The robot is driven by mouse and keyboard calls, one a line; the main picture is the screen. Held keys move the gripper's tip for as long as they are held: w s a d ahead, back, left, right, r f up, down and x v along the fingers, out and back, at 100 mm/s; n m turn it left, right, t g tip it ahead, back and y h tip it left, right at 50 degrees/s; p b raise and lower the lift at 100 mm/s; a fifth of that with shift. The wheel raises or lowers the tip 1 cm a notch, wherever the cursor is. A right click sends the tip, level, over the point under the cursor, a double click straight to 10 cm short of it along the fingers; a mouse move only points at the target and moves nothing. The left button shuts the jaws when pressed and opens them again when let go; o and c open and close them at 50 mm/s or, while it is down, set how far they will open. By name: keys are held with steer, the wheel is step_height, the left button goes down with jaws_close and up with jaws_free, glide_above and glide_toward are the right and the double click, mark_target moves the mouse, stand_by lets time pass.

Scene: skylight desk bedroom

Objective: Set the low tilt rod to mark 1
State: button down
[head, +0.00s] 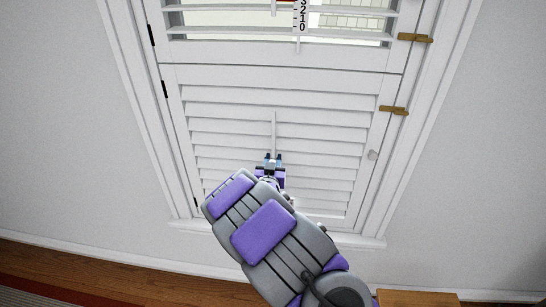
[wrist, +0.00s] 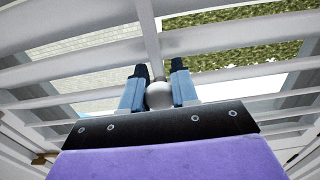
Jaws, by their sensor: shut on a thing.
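The low tilt rod (head: 274,128) is a thin white vertical bar in front of the lower louvre panel in the head view. My gripper (head: 273,158) is at the rod's lower part. In the wrist view the rod (wrist: 150,35) comes down between the fingers of my gripper (wrist: 158,78), which are shut on a pale round knob (wrist: 159,95) at its end. The lower slats (head: 225,128) look nearly closed from the head view; the wrist view, from below, shows gaps between them with greenery and paving beyond. I see no marks by the low rod; my arm hides part of the panel.
The upper panel has open slats and a scale (head: 302,16) with numbers beside its own rod. Brass latches (head: 415,38) sit on the right frame, one lower down (head: 394,110). A wooden piece (head: 418,298) stands at the bottom right. Bare wall flanks the window.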

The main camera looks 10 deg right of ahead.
steer(key=shift+a, duration=0.1)
steer(key=c, duration=0.9)
jaws_free()
steer(key=shift+o, duration=0.2)
steer(key=shift+s, duration=0.1)
steer(key=p+v, duration=1)
steer(key=v, duration=0.7)
steer(key=shift+p, duration=0.35)
steer(key=shift+a, duration=0.1)
